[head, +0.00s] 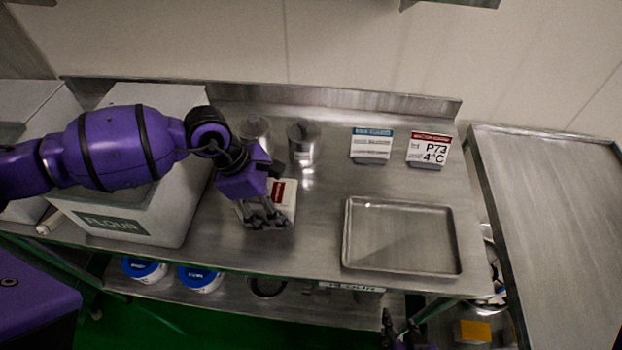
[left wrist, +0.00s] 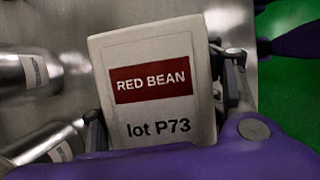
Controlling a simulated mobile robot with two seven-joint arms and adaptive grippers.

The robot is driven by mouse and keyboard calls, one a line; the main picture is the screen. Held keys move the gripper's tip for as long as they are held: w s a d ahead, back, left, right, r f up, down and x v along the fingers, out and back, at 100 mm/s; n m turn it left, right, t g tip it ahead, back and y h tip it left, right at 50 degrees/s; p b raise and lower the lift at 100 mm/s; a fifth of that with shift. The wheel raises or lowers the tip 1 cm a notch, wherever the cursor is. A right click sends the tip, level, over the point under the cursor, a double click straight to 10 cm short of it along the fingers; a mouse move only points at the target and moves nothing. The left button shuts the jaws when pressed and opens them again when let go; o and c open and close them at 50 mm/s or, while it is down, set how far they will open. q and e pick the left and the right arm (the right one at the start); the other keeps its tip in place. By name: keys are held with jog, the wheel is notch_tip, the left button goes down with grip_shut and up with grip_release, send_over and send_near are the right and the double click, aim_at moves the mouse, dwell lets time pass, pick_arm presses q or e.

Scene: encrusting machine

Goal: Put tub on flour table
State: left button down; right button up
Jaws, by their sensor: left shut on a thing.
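The white tub (head: 290,193) with a red label is on or just above the steel flour table (head: 320,235); I cannot tell whether it touches. In the left wrist view the tub (left wrist: 153,110) reads "RED BEAN lot P73". My left gripper (head: 264,220) is shut on the tub, with a finger on either side of it, and hides part of it in the head view. My right gripper (head: 392,332) shows only in part at the bottom edge, below the table front; its jaws are unclear.
A large flour bin (head: 170,215) stands left of the tub. Two steel canisters (head: 303,143) stand behind it. Two sign cards (head: 372,145) and an empty metal tray (head: 402,237) are to the right. Blue-lidded tubs (head: 200,278) sit on the lower shelf. The table between tub and tray is clear.

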pick_arm(q)
jog(key=shift+c, duration=2.2)
grip_release()
jog(key=shift+f, duration=0.1)
jog(key=v, duration=1.2)
jog(key=shift+s+b, duration=0.1)
jog(key=shift+b, duration=0.2)
